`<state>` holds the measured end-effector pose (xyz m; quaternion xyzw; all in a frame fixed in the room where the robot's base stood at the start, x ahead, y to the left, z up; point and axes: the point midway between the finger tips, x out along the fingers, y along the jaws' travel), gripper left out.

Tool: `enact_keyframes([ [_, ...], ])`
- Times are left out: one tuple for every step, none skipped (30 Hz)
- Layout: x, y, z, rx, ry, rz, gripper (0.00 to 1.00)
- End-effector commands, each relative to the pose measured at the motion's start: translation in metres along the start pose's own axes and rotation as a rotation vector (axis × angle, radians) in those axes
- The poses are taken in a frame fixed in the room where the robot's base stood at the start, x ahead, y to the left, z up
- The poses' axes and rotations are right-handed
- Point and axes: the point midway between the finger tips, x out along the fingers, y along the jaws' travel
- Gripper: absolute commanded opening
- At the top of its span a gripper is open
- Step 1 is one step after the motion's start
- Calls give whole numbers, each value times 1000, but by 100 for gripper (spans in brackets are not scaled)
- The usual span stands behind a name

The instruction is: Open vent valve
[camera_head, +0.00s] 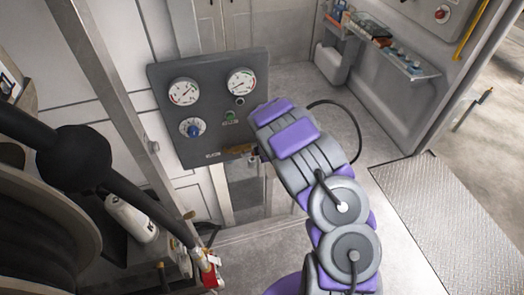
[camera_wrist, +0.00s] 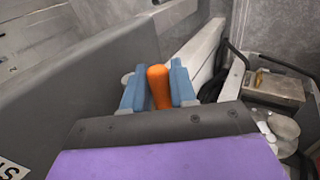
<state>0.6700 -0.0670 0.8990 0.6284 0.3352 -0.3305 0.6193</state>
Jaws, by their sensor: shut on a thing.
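An orange valve handle (camera_wrist: 158,88) stands between the two blue fingers of my gripper (camera_wrist: 160,86) in the wrist view. The fingers are closed on it from both sides. In the head view, a dark grey panel (camera_head: 205,125) carries gauges and a blue knob (camera_head: 190,128). A small brownish handle (camera_head: 238,149) shows at the panel's lower edge, beside the end of my arm. My arm hides the gripper's fingers in that view. The handle's lower part and the valve body are hidden.
Two round gauges (camera_head: 183,92) and a green button (camera_head: 230,115) are on the panel. A large hose reel (camera_head: 50,230) fills the left side. A shelf with small items (camera_head: 385,45) is at the upper right. Open floor and a metal tread plate (camera_head: 445,215) lie to the right.

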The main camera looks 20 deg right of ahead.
Motion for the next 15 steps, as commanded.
enact_keyframes([
  [1, -1, 0, 2, 1, -1, 0],
  [1, -1, 0, 2, 1, -1, 0],
  [1, -1, 0, 2, 1, -1, 0],
  [1, -1, 0, 2, 1, -1, 0],
  [1, -1, 0, 2, 1, -1, 0],
  [1, -1, 0, 2, 1, -2, 0],
  [1, -1, 0, 2, 1, -2, 0],
  [1, -1, 0, 2, 1, -2, 0],
  [1, -1, 0, 1, 1, -2, 0],
  [1, -1, 0, 1, 0, -2, 30],
  [1, -1, 0, 1, 0, -2, 32],
  [1, -2, 0, 1, 0, -3, 36],
  [1, -1, 0, 1, 0, -2, 39],
  [1, -2, 0, 1, 0, -2, 42],
  [0, -2, 0, 1, 0, -2, 44],
])
